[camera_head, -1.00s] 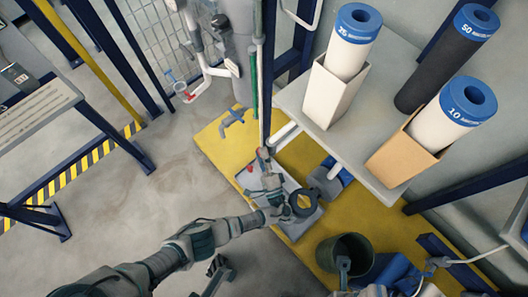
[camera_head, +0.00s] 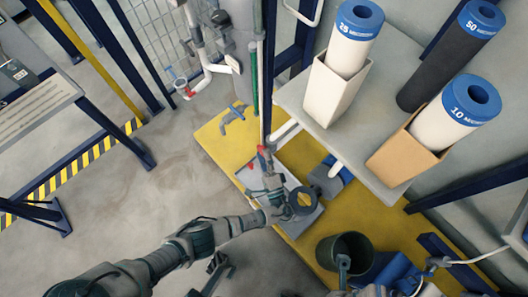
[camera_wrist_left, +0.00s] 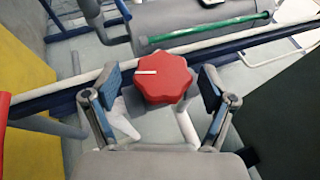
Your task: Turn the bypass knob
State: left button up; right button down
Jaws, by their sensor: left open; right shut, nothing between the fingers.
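The red lobed bypass knob (camera_wrist_left: 163,77) with a white pointer line is in the middle of the left wrist view. The line points left. My left gripper (camera_wrist_left: 160,84) is open, one finger on each side of the knob, with visible gaps between fingers and knob. In the head view my left gripper (camera_head: 266,164) is at the red part by the upright pipe, and the knob is mostly hidden there. My right gripper (camera_head: 343,266) seems to be the narrow grey shape at the bottom, in front of the bucket; it looks shut and empty.
A shelf (camera_head: 292,92) with several large filter rolls is at the right. A dark bucket (camera_head: 352,243) stands on the yellow platform (camera_head: 217,152). A green-marked pipe (camera_head: 253,72) and blue posts rise behind the knob. Open floor lies left.

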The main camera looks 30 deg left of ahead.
pick_arm(q)
jog(key=v, duration=1.1)
jog(key=shift+s+d+f, duration=0.15)
jog(key=shift+d+f, duration=0.1)
